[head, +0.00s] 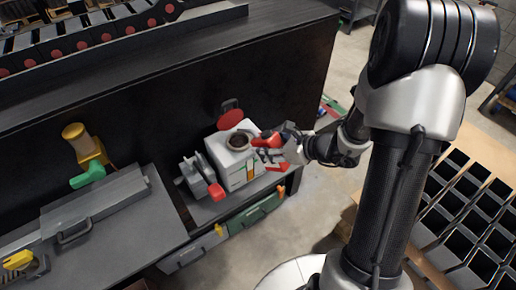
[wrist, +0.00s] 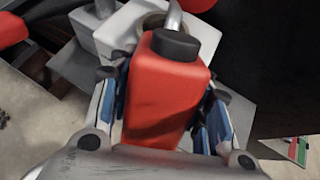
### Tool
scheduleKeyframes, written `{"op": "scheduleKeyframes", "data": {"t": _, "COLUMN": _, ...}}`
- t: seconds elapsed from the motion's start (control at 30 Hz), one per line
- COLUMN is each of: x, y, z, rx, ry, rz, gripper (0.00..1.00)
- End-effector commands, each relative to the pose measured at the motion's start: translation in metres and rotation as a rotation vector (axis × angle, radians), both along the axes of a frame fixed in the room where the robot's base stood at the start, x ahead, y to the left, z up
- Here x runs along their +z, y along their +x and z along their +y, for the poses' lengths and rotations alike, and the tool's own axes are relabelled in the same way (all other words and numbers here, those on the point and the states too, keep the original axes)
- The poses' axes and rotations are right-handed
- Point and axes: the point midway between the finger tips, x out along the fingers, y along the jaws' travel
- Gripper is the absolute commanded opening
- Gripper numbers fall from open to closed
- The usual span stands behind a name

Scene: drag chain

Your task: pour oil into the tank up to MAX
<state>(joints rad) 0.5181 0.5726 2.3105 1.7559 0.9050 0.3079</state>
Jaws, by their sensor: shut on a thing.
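The white tank (head: 238,160) stands on a low shelf. Its dark round filler opening (head: 240,141) shows on top, and a strip with yellow and green marks is on its front. A red cap (head: 230,119) stands raised behind the opening. My gripper (head: 277,157) is shut on a red oil can at the right of the tank. In the wrist view the red can (wrist: 167,95) sits between the fingers, with a black cap part and a grey spout over the tank (wrist: 120,30). The oil level and the spout's exact fit to the opening cannot be told.
A grey machine part with a red handle (head: 216,191) stands left of the tank. Green and grey drawers (head: 254,214) are below. A dark bench wall rises behind.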

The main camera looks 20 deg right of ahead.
Motion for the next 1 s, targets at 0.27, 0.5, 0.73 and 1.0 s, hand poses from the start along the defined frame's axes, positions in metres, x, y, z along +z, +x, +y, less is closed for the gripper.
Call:
{"op": "scheduleKeyframes", "data": {"t": 0.27, "x": 0.005, "y": 0.001, "z": 0.0, "rx": 0.0, "ry": -0.009, "rz": 0.012, "gripper": 0.05}}
{"op": "scheduleKeyframes", "data": {"t": 0.5, "x": 0.007, "y": 0.001, "z": 0.0, "rx": 0.001, "ry": -0.024, "rz": 0.029, "gripper": 0.05}}
{"op": "scheduleKeyframes", "data": {"t": 0.73, "x": 0.01, "y": 0.001, "z": 0.0, "rx": 0.001, "ry": -0.038, "rz": 0.046, "gripper": 0.05}}
{"op": "scheduleKeyframes", "data": {"t": 1.0, "x": 0.013, "y": 0.0, "z": 0.0, "rx": 0.0, "ry": -0.054, "rz": 0.067, "gripper": 0.05}}
